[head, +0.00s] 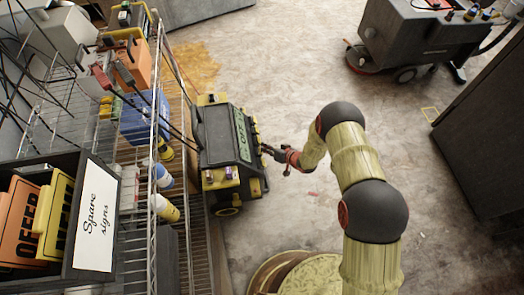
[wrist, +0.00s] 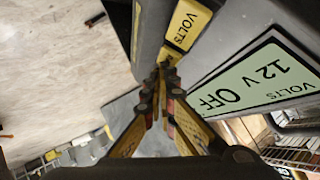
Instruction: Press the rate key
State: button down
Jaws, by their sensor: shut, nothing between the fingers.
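A dark battery charger with yellow trim (head: 216,148) stands beside the wire shelf. Its green display (head: 242,134) faces right, toward my arm; in the wrist view the display (wrist: 258,84) reads "12 V OFF" with "VOLTS" in small letters. A yellow label marked "VOLTS" (wrist: 187,22) shows above my fingertips in the wrist view. No key marked rate is readable in either view. My gripper (head: 268,150) is shut and empty, its tips close to the charger's front; it also shows in the wrist view (wrist: 161,72). I cannot tell whether the tips touch.
The wire shelf (head: 155,120) holds bottles and boxes on the left. A box labelled "Spare signs" (head: 97,215) is at the lower left. A floor-cleaning machine (head: 415,35) stands at the upper right, with a dark cabinet (head: 485,140) below it. The middle floor is clear.

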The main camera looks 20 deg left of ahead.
dwell(0.4)
jog(key=shift+w+d+r, duration=0.35)
jog(key=shift+d+r, duration=0.1)
jog(key=shift+d, duration=0.15)
jog(key=shift+w+d+r+p, duration=0.3)
jog(key=shift+w+d+r, duration=0.15)
jog(key=shift+d, duration=0.15)
jog(key=shift+w+d+r+p, duration=0.3)
jog(key=shift+d+r+p, duration=0.1)
jog(key=shift+d, duration=0.25)
jog(key=shift+w+d+r+p, duration=0.25)
jog(key=shift+w+d+r, duration=0.2)
jog(key=shift+d, duration=0.15)
